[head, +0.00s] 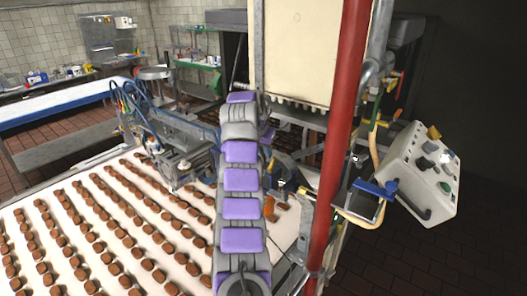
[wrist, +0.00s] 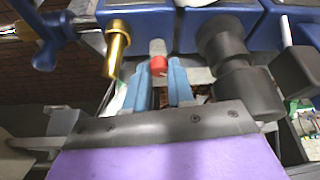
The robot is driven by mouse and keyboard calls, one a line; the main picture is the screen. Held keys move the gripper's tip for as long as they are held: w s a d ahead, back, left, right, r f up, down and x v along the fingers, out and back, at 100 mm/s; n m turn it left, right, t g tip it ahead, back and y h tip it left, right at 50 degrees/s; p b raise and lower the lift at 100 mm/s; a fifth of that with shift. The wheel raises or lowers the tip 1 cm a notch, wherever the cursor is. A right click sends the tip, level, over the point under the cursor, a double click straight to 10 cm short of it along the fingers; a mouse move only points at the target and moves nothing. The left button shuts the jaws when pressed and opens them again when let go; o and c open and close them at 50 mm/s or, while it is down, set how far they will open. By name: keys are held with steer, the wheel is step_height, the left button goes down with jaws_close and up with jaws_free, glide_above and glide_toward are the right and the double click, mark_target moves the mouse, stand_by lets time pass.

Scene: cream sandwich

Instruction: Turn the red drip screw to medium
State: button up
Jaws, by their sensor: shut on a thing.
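The red drip screw (wrist: 158,66) shows in the wrist view as a small red knob in front of a pale, rounded fitting. My gripper (wrist: 160,72) has two light blue fingers, one on each side of the red screw, and is shut on it. The fingers hide part of the screw's sides, and no setting mark can be made out. In the head view my arm runs up the middle of the picture, and I cannot make out the fingertips or the screw there.
A brass fitting (wrist: 117,48) stands close left of the fingers, and a dark grey cylinder (wrist: 235,70) close right. In the head view a red post (head: 345,120) and a control box (head: 425,165) stand right; a conveyor (head: 130,235) carries rows of brown pieces.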

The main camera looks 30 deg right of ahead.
steer(key=shift+b, duration=0.45)
jaws_close()
steer(key=shift+f+n+b, duration=0.1)
steer(key=shift+n+b, duration=0.6)
steer(key=shift+s+n+t+y+b, duration=0.1)
steer(key=shift+n+t+y+b, duration=0.3)
steer(key=shift+n, duration=0.4)
steer(key=shift+d+r+n+t, duration=0.1)
steer(key=shift+r+n+t, duration=0.2)
steer(key=shift+n, duration=0.5)
steer(key=shift+f, duration=0.2)
steer(key=o, duration=0.9)
jaws_free()
